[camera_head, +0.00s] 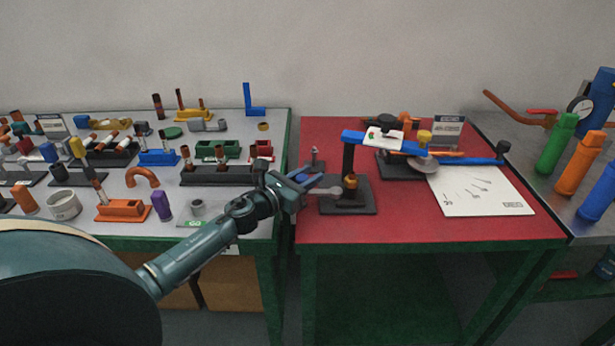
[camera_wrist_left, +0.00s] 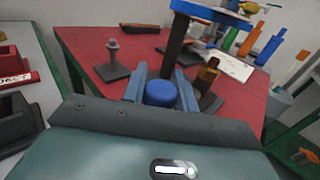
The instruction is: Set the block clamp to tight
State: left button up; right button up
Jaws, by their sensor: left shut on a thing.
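A stand with a dark base plate (camera_head: 352,204), a dark upright post (camera_head: 348,160) and a blue beam (camera_head: 385,144) is on the red table. A small brown fitting (camera_head: 350,181) sits low beside the post; it also shows in the wrist view (camera_wrist_left: 208,74). My left gripper (camera_head: 312,182) is at the stand's left side, with its fingers pointing towards the post. In the wrist view the left gripper (camera_wrist_left: 160,84) is shut on a round blue knob (camera_wrist_left: 160,94) between its fingers. I cannot tell the clamp's setting. My right gripper is not in view.
The red table (camera_head: 400,234) has a free front strip. A white sheet (camera_head: 480,192) lies on its right part. A small grey post (camera_head: 315,156) stands behind my gripper. A crowded grey table is at left; green, orange and blue cylinders stand at right.

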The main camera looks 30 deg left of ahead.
pick_arm(q)
grip_shut()
